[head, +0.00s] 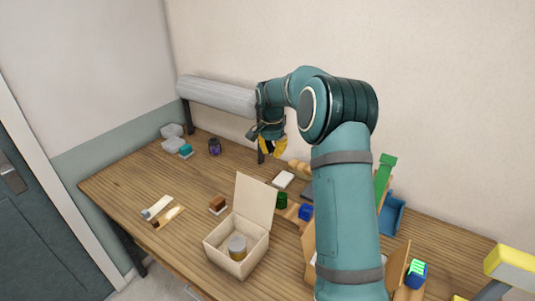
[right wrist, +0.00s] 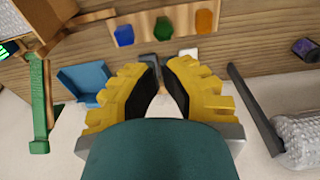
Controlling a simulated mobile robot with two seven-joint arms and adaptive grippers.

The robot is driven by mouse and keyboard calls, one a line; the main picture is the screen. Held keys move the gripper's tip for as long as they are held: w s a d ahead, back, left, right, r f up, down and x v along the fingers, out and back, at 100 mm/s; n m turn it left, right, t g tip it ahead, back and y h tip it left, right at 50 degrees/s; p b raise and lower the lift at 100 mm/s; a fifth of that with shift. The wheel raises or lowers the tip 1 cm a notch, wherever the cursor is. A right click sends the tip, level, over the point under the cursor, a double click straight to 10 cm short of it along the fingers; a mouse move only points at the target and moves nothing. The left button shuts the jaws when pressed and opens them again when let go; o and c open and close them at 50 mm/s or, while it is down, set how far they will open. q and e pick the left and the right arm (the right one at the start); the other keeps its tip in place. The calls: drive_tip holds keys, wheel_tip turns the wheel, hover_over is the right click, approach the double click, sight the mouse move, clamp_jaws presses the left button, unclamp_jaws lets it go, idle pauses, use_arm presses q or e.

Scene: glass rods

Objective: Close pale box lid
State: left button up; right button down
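The pale box (head: 222,256) stands near the table's front edge in the head view. Its lid (head: 254,199) is open and stands steeply up at the box's back right side. A cylindrical jar (head: 237,247) with a tan lower part sits inside the box. My right gripper (head: 272,147) is high up by the wall, behind and well away from the lid, with its yellow fingers pointing down. In the right wrist view, its fingers (right wrist: 162,70) have a narrow gap with nothing held between them. The box does not show in that view. My left gripper is not in view.
My right arm hides part of the table's right side. A rack with coloured pieces (right wrist: 164,27), a blue bin (right wrist: 84,82) and a green post (right wrist: 39,110) show in the right wrist view. A wrapped roll (head: 215,95) lies at the back.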

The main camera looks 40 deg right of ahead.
wheel_tip(320, 180, down, 8)
drive_tip(key=f, duration=0.1)
drive_tip(key=a+r, duration=0.1)
drive_tip(key=s+a+r, duration=0.1)
drive_tip(key=a, duration=0.1)
drive_tip(key=shift+p, duration=0.35)
drive_tip(key=shift+a, duration=0.15)
